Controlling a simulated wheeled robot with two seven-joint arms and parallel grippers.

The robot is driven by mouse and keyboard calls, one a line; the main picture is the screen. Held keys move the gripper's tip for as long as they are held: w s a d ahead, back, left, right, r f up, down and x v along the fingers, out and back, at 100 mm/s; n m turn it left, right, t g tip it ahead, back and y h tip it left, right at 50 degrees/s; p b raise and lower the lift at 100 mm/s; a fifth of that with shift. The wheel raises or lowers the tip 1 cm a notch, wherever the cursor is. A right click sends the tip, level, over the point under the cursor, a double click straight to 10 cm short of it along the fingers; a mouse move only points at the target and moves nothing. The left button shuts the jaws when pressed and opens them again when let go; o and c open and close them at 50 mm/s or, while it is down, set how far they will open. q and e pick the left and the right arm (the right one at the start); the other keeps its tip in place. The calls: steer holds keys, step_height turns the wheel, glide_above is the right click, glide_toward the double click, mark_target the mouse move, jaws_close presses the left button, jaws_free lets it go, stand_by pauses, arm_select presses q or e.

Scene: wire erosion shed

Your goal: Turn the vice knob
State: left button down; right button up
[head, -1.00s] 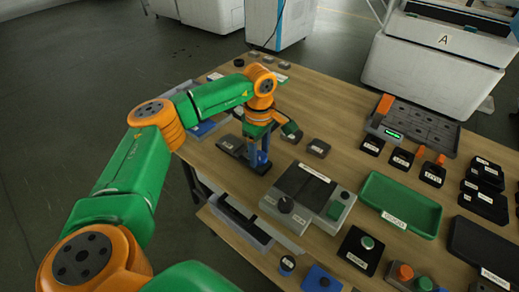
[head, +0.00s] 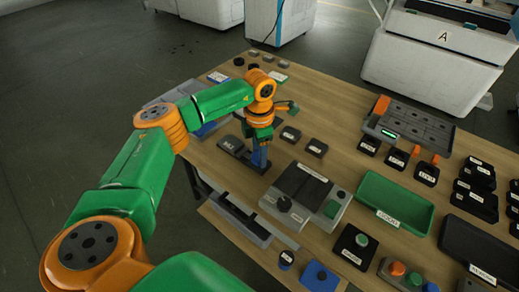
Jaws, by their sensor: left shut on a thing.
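My left gripper (head: 259,158) points down at the table's left part, its blue fingers beside and partly over a low dark device (head: 231,146), which seems to be the vice. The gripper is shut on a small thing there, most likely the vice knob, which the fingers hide. I cannot make out the knob's shape or angle. My right gripper is not in view.
A green tray (head: 427,228), small black labelled blocks (head: 317,148) and a grey panel (head: 446,133) lie further right.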

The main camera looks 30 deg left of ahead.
arm_select(q)
steer(key=n+p, duration=0.1)
steer(key=n, duration=0.3)
steer(key=n+p, duration=0.1)
steer(key=n, duration=0.3)
steer(key=n+p, duration=0.2)
steer(key=n, duration=0.2)
steer(key=shift+a, duration=0.1)
steer(key=shift+n+p, duration=0.4)
steer(key=shift+n, duration=1.2)
steer(key=shift+c, duration=1.3)
jaws_free()
